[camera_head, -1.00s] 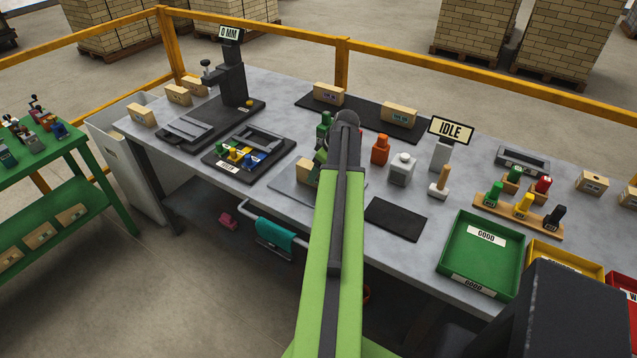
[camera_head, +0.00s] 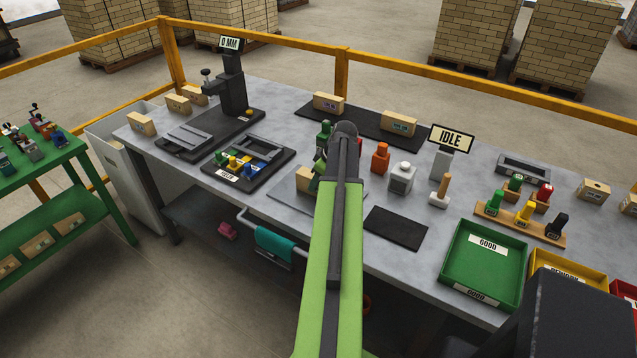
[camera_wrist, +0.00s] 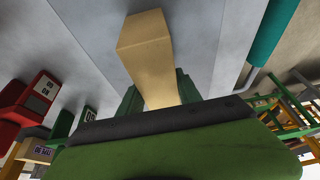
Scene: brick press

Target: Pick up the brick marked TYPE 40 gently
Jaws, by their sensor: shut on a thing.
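My gripper (camera_wrist: 158,92) is shut on a plain tan brick (camera_wrist: 147,48), with one dark green finger on each side of it in the wrist view. No marking shows on the faces in view, so I cannot tell its type. In the head view the held brick (camera_head: 303,178) shows just left of my arm, over the grey plate (camera_head: 285,192) at the front of the bench; my arm hides part of it and most of my gripper. I cannot tell whether it touches the plate. Other tan bricks (camera_head: 328,101) (camera_head: 398,123) sit on the back mat, their labels too small to read.
A gauge stand (camera_head: 234,85) and a fixture with coloured knobs (camera_head: 248,157) stand left. An orange block (camera_head: 380,157), a grey block (camera_head: 402,177) and a stamp (camera_head: 440,190) stand right of my arm. A black mat (camera_head: 396,228) is clear; the green GOOD tray (camera_head: 482,265) looks empty.

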